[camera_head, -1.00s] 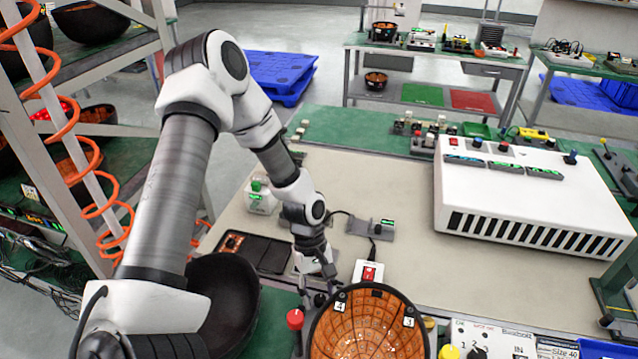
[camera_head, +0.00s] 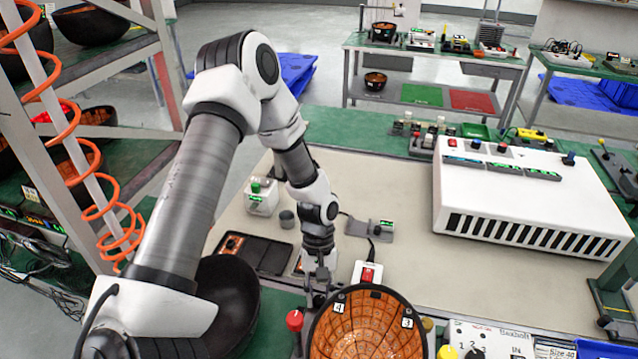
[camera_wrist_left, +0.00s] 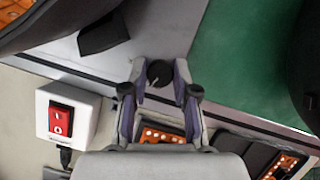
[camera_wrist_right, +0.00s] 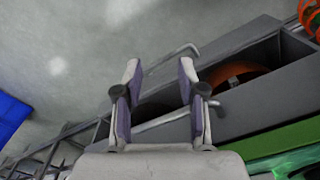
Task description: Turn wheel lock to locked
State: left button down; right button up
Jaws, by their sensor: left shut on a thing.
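A small round black knob (camera_wrist_left: 159,73) with a light pointer line, apparently the wheel lock, sits on a grey surface in the left wrist view. My left gripper (camera_wrist_left: 160,75) is shut on it, one fingertip at each side. In the head view my left gripper (camera_head: 320,290) reaches down just behind the orange-lined bowl-shaped wheel (camera_head: 368,325), which carries number tags; the knob is hidden there. Any lock marking is too small to read. My right gripper (camera_wrist_right: 160,75) is open and empty, away from the bench.
A red knob (camera_head: 294,320) stands left of the wheel. A white box with a red switch (camera_head: 368,274) and its cable lie close behind. A dark tray (camera_head: 255,252) lies left of the gripper. A large white vented unit (camera_head: 530,190) stands at right; the mat's middle is clear.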

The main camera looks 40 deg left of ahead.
pick_arm(q)
jog(key=m+g+y+p, duration=0.1)
jog(key=m, duration=0.2)
jog(key=shift+m, duration=0.4)
jog(key=m+y+p, duration=0.1)
jog(key=m, duration=0.2)
jog(key=shift+d+m+g, duration=0.1)
jog(key=shift+m+g, duration=0.2)
jog(key=m+y+p, duration=0.1)
jog(key=m+y, duration=0.1)
jog(key=m, duration=0.1)
jog(key=shift+d, duration=0.1)
jog(key=shift+m+y+p, duration=0.4)
jog(key=shift+m, duration=1.1)
jog(key=c, duration=0.9)
grip_release()
